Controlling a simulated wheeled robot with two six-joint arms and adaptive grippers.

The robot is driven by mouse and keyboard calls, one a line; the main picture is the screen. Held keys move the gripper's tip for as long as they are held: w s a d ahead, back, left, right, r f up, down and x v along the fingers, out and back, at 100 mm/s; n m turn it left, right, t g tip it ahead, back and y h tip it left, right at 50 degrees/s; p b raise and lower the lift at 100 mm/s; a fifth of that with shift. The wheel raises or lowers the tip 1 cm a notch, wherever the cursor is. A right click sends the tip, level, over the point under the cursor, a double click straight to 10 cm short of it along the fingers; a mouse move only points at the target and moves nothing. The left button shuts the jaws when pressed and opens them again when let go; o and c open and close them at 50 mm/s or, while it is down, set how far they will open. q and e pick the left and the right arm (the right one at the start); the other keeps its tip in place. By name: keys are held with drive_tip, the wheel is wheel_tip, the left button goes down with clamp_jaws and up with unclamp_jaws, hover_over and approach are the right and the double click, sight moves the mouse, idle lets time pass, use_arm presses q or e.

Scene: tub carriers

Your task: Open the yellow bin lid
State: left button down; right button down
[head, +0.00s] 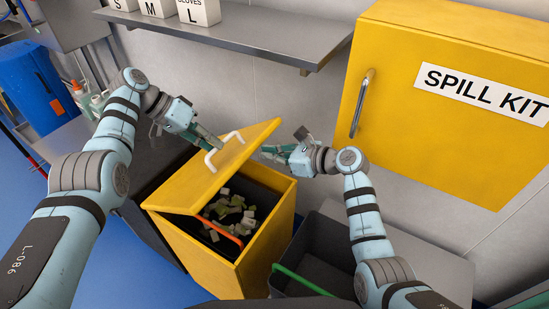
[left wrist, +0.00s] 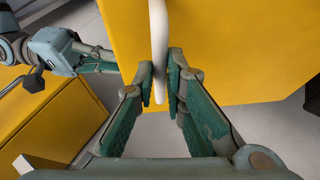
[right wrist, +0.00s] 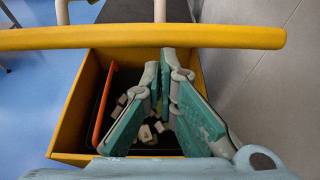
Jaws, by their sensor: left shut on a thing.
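The yellow bin (head: 266,232) stands on the floor in the head view. Its yellow lid (head: 185,188) is raised and tilted, so the opening shows pale and green scraps (head: 228,212) inside. My left gripper (head: 208,142) is shut on the lid's white handle (head: 226,150). The left wrist view shows the handle (left wrist: 159,45) between the fingertips. My right gripper (head: 268,152) is beside the lid's right edge. In the right wrist view, its fingertips (right wrist: 160,72) are close together over the opening, with nothing visible between them, and the lid's edge (right wrist: 230,38) lies just beyond.
A yellow spill kit cabinet (head: 440,110) with a metal handle hangs at right. A grey shelf (head: 240,38) with glove boxes runs along the wall. A dark tub (head: 325,250) with a green handle stands right of the bin. An orange bar (head: 226,233) shows inside the bin.

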use_arm(q)
drive_tip(key=shift+s+f, duration=0.25)
drive_tip(key=shift+f, duration=0.2)
drive_tip(key=c, duration=1.8)
unclamp_jaws()
drive_tip(key=shift+o, duration=0.7)
drive_tip(key=shift+w+a+f, duration=0.1)
drive_tip(key=shift+w+a, duration=0.05)
drive_tip(key=shift+w, duration=0.15)
